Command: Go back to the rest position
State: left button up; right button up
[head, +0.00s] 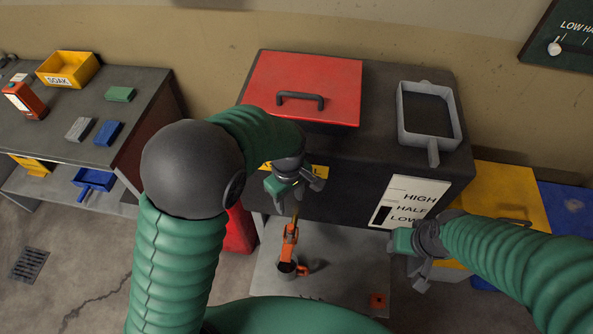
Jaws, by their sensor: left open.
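My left gripper (298,188) is open and empty, in front of the dark cabinet and above an orange valve-like fitting (289,246). A thin rod rises from the fitting towards this gripper; I cannot tell whether they touch. My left arm is bent, with its large dark elbow joint at the middle left. My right gripper (416,259) is at the lower right, in front of the cabinet's white HIGH/HALF/LOW panel (411,201). I cannot tell how far apart its fingers are. I see nothing held in it.
The dark cabinet (378,85) carries a red lid (305,77) with a handle and a grey tray (402,107). A left bench (60,133) holds a yellow SOAK bin (67,82) and small blocks. A yellow box (512,190) stands right. A grey plate (340,262) lies below.

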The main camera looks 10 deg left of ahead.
pick_arm(q)
jog(key=s+a+r+m+t, duration=0.2)
jog(key=s+a+r+m, duration=0.1)
jog(key=s+a+m, duration=0.7)
jog(key=shift+a+r+t, duration=0.15)
jog(key=shift+r+t, duration=0.25)
jog(key=shift+a, duration=0.1)
dwell(0.9)
